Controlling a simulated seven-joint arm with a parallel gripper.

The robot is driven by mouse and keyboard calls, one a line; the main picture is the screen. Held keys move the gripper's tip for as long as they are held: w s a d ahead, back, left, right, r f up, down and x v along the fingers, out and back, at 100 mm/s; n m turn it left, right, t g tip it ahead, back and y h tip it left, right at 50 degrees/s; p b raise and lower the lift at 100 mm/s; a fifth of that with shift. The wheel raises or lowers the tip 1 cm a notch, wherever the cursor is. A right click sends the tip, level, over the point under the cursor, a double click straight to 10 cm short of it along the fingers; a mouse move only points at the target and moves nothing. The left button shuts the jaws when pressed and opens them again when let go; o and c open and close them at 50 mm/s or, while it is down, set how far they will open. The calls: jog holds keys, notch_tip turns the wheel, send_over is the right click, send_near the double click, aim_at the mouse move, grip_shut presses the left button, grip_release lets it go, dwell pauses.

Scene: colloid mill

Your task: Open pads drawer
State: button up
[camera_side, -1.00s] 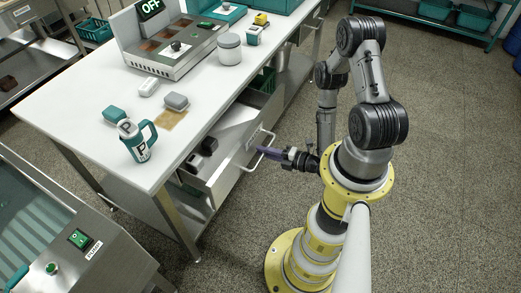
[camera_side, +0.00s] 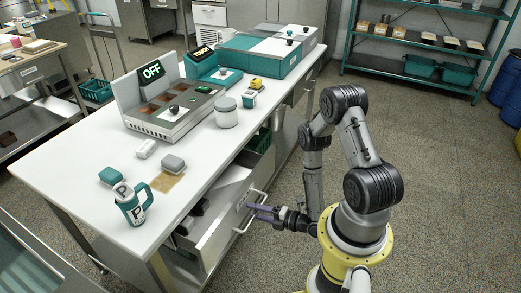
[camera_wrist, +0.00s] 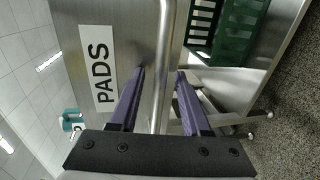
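The pads drawer (camera_side: 225,226) stands partly pulled out from under the white worktable, with dark items inside. In the wrist view its steel front carries a PADS label (camera_wrist: 98,68). A bar handle (camera_wrist: 162,60) runs along that front; it also shows in the side view (camera_side: 237,231). My gripper (camera_side: 249,207) is at the handle, level with the drawer front. In the wrist view its two purple fingers (camera_wrist: 160,74) are apart, one on each side of the bar, with gaps visible. Whether the fingertips touch the drawer front I cannot tell.
The worktable (camera_side: 75,165) holds a white and teal jug (camera_side: 131,206), a grey-lidded jar (camera_side: 226,112) and a machine reading OFF (camera_side: 172,108). A green crate (camera_wrist: 243,28) is beside the drawer. The floor right of my arm is clear.

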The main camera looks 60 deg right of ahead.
jog(key=x, duration=0.3)
jog(key=r+x, duration=0.1)
jog(key=x, duration=0.3)
jog(key=r+x, duration=0.1)
jog(key=x, duration=0.2)
jog(key=shift+w+a+r, duration=0.1)
jog(key=shift+w+r, duration=0.05)
jog(key=shift+w, duration=0.5)
jog(key=v, duration=1.4)
jog(key=shift+n+t, duration=0.5)
jog(key=d+r, duration=0.1)
jog(key=w+d+r, duration=0.2)
jog(key=d+r, duration=0.1)
jog(key=shift+w+r, duration=0.1)
jog(key=shift+w, duration=0.15)
jog(key=w+d+r+n, duration=0.1)
jog(key=w+d+r, duration=0.15)
jog(key=r, duration=0.55)
notch_tip(320, 180, up, 14)
send_over(251, 187)
jog(key=s+d, duration=0.1)
jog(key=s, duration=0.2)
jog(key=shift+s+a+r, duration=0.1)
jog(key=shift+a+r, duration=0.05)
jog(key=shift+r, duration=0.35)
